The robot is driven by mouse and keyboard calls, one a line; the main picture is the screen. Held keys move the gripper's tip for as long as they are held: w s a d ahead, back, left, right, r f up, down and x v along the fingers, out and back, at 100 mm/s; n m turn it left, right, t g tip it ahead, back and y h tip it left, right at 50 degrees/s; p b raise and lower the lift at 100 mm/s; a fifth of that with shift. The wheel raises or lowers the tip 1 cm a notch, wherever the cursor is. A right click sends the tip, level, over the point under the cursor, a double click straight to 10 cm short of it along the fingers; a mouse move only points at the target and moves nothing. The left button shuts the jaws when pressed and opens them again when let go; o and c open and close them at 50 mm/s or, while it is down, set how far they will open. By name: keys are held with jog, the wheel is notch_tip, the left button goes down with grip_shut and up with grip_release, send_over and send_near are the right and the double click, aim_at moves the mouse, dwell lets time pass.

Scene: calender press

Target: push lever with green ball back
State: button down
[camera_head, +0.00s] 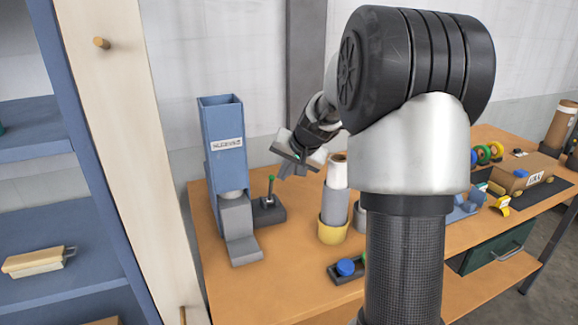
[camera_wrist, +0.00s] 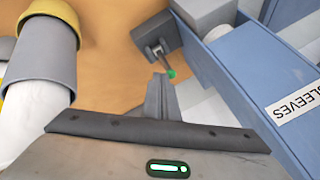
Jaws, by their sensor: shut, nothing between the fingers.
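The lever (camera_head: 270,192) stands roughly upright on a small dark base (camera_head: 265,212), beside the blue sleeve dispenser, and carries a small green ball at its top. In the wrist view the green ball (camera_wrist: 172,74) shows just beyond my fingertips, with the lever's base (camera_wrist: 155,38) behind it. My gripper (camera_head: 285,174) is shut and empty, a little right of and slightly above the ball in the head view. In the wrist view the closed fingers (camera_wrist: 160,82) reach almost to the ball. I cannot tell whether they touch it.
The blue dispenser (camera_head: 223,147) labelled SLEEVES stands left of the lever. Right of my gripper, a grey and white roll (camera_head: 336,200) stands in a yellow cup (camera_head: 331,233). A dark tray (camera_head: 336,279) with a blue piece lies in front. Bare wooden bench (camera_head: 292,250) lies between.

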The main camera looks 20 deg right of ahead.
jog(key=shift+x, duration=1.05)
jog(key=shift+r, duration=0.1)
